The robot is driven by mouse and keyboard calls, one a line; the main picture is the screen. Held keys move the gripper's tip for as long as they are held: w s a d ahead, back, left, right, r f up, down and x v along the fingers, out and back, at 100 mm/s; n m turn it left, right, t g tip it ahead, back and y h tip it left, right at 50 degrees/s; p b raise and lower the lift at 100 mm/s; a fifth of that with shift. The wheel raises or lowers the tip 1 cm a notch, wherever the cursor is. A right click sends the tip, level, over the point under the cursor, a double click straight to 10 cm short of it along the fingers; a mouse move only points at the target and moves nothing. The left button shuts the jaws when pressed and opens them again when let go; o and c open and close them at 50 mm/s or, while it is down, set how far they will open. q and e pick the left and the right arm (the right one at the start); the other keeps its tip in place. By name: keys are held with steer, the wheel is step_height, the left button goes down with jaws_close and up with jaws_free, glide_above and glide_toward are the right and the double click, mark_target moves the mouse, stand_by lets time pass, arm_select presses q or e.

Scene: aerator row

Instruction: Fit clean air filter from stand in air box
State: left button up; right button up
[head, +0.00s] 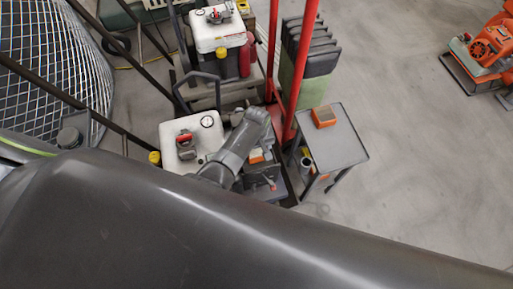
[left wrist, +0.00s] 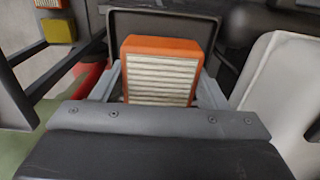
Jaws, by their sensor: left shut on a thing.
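My left gripper (head: 257,164) is shut on an orange-framed air filter (left wrist: 160,70) with pale pleats. In the left wrist view the filter is between the grey fingers (left wrist: 162,88), its pleated face toward the camera. In the head view only a small orange and pale part of this filter (head: 256,155) shows beside the wrist. The dark air box (head: 264,172) is at the gripper, and a dark raised panel, perhaps its lid (left wrist: 165,22), stands behind the filter. Whether the filter touches the box is hidden. My right gripper is not in view.
A white-topped machine (head: 185,135) stands just left of the gripper. Red upright posts (head: 298,65) rise behind it. Open floor lies to the right.

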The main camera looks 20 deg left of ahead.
arm_select(q)
steer(key=shift+f, duration=0.2)
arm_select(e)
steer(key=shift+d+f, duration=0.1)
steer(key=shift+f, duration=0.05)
arm_select(q)
steer(key=shift+f+b, duration=0.5)
steer(key=shift+f, duration=0.1)
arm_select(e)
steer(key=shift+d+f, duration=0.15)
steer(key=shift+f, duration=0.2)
arm_select(q)
steer(key=o, duration=1)
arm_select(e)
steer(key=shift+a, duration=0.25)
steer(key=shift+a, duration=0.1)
arm_select(q)
step_height(320, 180, up, 2)
steer(key=shift+r+p, duration=0.15)
steer(key=shift+p, duration=0.4)
steer(key=shift+r+p, duration=1.9)
steer(key=shift+r, duration=5.7)
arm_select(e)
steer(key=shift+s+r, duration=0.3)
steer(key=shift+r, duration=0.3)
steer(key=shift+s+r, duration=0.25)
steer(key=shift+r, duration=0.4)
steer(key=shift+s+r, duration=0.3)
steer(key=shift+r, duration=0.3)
